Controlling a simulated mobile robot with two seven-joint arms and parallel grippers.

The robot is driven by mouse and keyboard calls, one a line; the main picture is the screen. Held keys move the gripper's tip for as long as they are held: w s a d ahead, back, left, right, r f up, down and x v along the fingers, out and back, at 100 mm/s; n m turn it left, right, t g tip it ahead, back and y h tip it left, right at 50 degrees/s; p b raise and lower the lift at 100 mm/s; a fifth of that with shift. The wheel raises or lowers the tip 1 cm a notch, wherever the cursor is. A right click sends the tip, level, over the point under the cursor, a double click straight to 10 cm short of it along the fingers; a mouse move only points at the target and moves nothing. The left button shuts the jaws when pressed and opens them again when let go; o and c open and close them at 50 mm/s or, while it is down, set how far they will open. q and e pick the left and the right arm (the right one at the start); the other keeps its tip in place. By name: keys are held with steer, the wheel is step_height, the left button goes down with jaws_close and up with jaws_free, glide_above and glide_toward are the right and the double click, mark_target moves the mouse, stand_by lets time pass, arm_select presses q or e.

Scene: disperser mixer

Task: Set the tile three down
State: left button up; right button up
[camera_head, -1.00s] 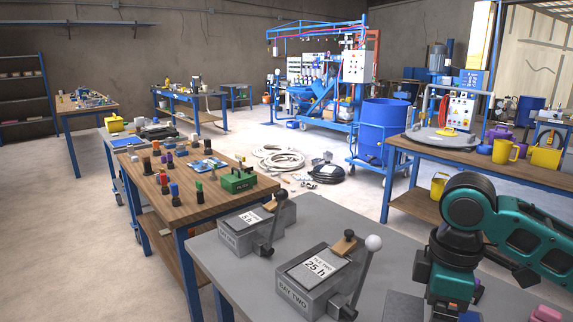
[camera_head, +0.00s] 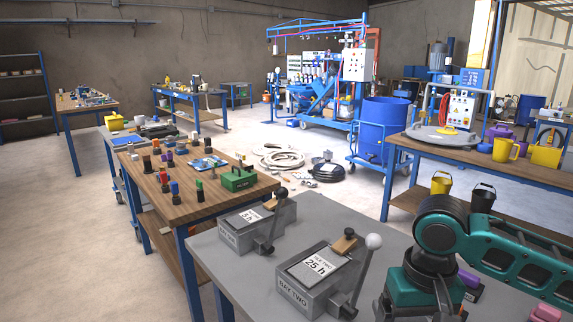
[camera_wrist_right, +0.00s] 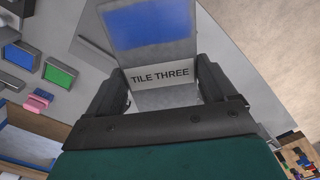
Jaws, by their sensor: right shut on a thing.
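Tile three (camera_wrist_right: 160,75) is a pale grey block with a white face lettered TILE THREE and a blue patch on it, seen in the right wrist view. My right gripper (camera_wrist_right: 165,88) is shut on it, one dark finger on each side. In the head view my right arm bends down at the bottom right, and the tile cannot be made out there. The bay two box (camera_head: 312,283) stands on the grey table (camera_head: 335,218), with a plate marked 25 h on top and a white-knobbed lever. My left gripper is not in view.
A second lever box (camera_head: 255,225) stands behind bay two. A wooden bench (camera_head: 215,205) with pegs and a green case (camera_head: 238,180) is to the left. In the wrist view a green-faced block (camera_wrist_right: 60,75) and blue-faced blocks (camera_wrist_right: 20,56) lie at the left.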

stand_by(0.3)
steer(key=d+r+m+p, duration=0.1)
steer(key=d+r, duration=0.5)
steer(key=d, duration=0.1)
steer(key=f, duration=0.6)
steer(key=f+b, duration=0.1)
steer(key=f, duration=0.5)
steer(key=f+b, duration=0.1)
steer(key=f, duration=0.5)
steer(key=shift+w+a+f, duration=0.1)
steer(key=shift+w+f, duration=0.15)
steer(key=shift+f, duration=0.4)
steer(key=o, duration=1.3)
steer(key=shift+f, duration=0.1)
